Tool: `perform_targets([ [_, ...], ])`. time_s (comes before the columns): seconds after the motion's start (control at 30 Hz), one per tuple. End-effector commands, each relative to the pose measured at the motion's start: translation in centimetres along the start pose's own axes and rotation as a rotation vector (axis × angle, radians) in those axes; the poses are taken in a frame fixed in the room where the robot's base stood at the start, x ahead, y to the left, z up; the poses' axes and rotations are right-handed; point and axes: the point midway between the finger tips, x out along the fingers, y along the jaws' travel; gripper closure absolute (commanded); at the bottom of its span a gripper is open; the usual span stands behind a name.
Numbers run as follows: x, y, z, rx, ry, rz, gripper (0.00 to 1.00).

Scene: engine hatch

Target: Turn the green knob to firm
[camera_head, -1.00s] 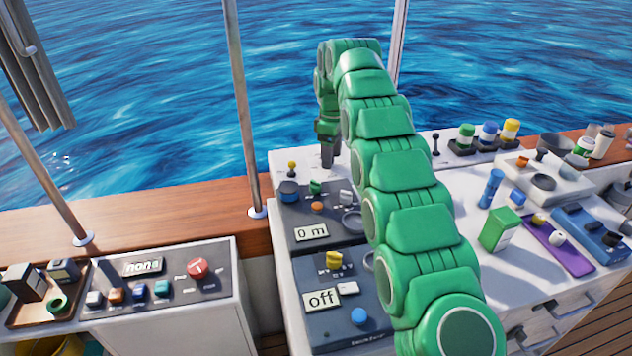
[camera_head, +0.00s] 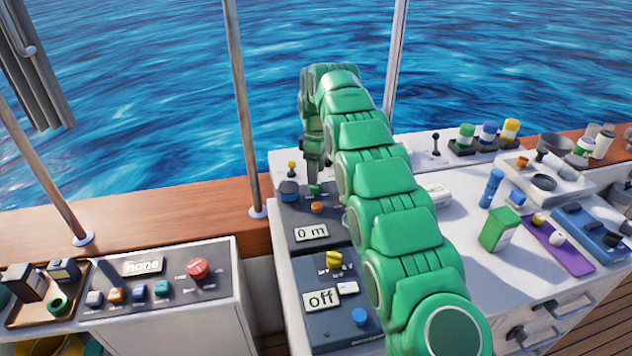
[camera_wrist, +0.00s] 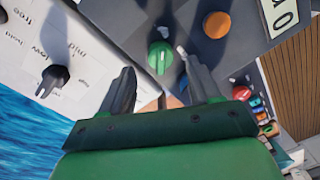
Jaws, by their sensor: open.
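The green knob (camera_head: 315,189) is at the back of the grey panel with the "0 m" display, partly hidden by my gripper in the head view. In the wrist view the green knob (camera_wrist: 160,57) is round with a pale pointer line; its labels are not readable. My gripper (camera_wrist: 160,88) is open and empty, its dark fingers spread to either side below the knob in the picture. The knob lies ahead of the gap between them, apart from both. In the head view my gripper (camera_head: 313,176) points down just above the knob.
A black knob (camera_wrist: 55,78) with printed labels is on a white surface in the wrist view. A yellow-tipped lever (camera_head: 291,168) stands behind the panel.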

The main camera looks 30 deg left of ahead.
Motion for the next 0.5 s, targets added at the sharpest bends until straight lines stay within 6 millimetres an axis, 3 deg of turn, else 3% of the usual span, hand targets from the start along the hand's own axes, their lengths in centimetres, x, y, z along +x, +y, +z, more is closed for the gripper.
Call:
perform_targets([
  [0.5, 4.0, -0.1, 0.0, 0.000, 0.000, 0.000, 0.38],
])
